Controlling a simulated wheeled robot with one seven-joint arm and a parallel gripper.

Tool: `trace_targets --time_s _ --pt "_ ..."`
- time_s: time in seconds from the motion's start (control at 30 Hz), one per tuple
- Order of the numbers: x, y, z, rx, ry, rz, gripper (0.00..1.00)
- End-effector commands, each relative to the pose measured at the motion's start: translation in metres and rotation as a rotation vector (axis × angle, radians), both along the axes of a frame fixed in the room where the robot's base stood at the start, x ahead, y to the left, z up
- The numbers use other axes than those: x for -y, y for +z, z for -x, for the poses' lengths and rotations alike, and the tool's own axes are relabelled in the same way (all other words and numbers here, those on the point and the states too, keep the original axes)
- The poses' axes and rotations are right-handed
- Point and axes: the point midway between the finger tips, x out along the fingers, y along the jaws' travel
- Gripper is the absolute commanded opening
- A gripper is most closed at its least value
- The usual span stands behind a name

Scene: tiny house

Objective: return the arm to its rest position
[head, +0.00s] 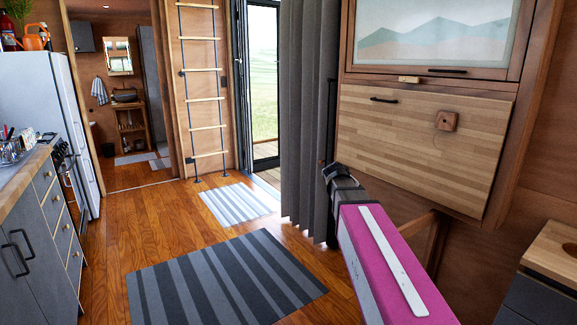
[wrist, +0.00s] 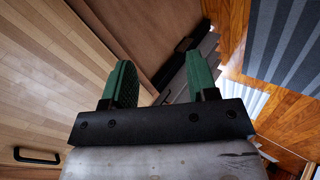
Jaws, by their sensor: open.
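My gripper (wrist: 160,82) shows in the wrist view with its two green fingers apart and nothing between them. In the head view my pink arm rises from the lower right, and its dark far end is beside the grey curtain, in front of the wall cabinet. The fingers cannot be made out there. In the wrist view the wooden panel with a black handle (wrist: 38,155) fills the left side. I cannot tell how far the gripper is from it.
The wooden panel (head: 400,150) and grey curtain (head: 306,110) are close to my arm. A wooden counter (head: 553,250) stands at the lower right. Kitchen drawers (head: 48,215) line the left. The floor with the striped rug (head: 225,280) and pale mat (head: 238,203) is clear.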

Motion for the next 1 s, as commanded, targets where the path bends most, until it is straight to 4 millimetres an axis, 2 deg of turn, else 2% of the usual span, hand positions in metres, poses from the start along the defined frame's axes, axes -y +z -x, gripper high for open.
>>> trace_targets --time_s 0.03,0.2,0.4,0.5,0.6,0.73,1.0 --pt "-0.002 -0.026 0.017 -0.027 -0.017 -0.049 0.53" --pt "-0.014 -0.097 0.062 -0.104 -0.088 -0.220 0.53" --pt "-0.032 -0.169 0.122 -0.200 -0.194 -0.414 0.53" --pt "-0.041 -0.197 0.151 -0.246 -0.250 -0.503 0.53" --pt "-0.050 -0.218 0.176 -0.285 -0.301 -0.575 0.53" --pt "-0.057 -0.234 0.196 -0.318 -0.349 -0.636 0.53" --pt "-0.061 -0.241 0.204 -0.332 -0.372 -0.666 0.53"
